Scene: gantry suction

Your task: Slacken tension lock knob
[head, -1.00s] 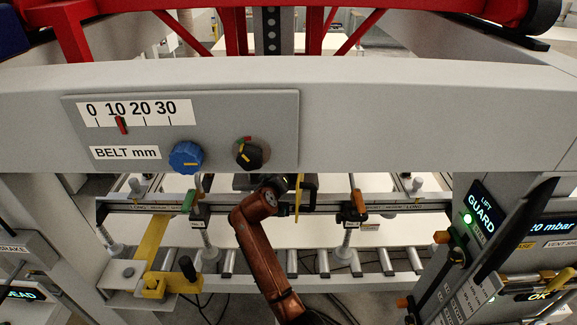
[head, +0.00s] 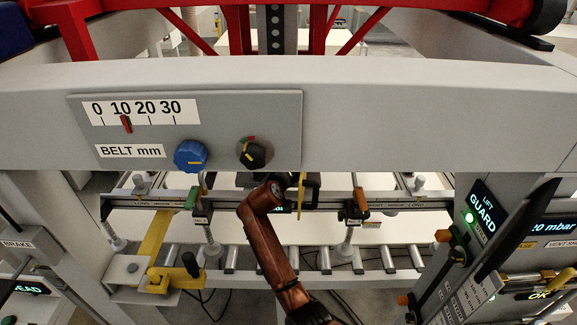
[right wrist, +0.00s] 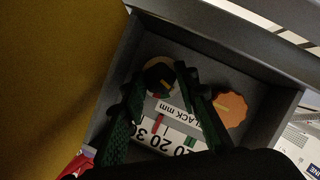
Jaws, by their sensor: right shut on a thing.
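In the right wrist view, a black knob (right wrist: 158,78) with a pale pointer and red and green marks sits on a recessed grey panel beside a scale marked SLACK mm (right wrist: 176,126). An orange knob (right wrist: 230,109) is to its right. My right gripper (right wrist: 160,78) has its dark green fingers on either side of the black knob, shut on it. In the head view, a copper-coloured arm of mine rises from the bottom middle, and its gripper is hidden. That view also shows a similar black knob (head: 254,155) and a blue knob (head: 190,155) on the BELT mm panel (head: 225,112). My left gripper is not in view.
A grey crossbeam (head: 420,110) spans the head view. Below it are a rail with clamps, a roller conveyor (head: 310,260) and a yellow bracket (head: 154,240). A GUARD display post (head: 484,212) stands at the right. Recess walls (right wrist: 245,37) surround the SLACK panel closely.

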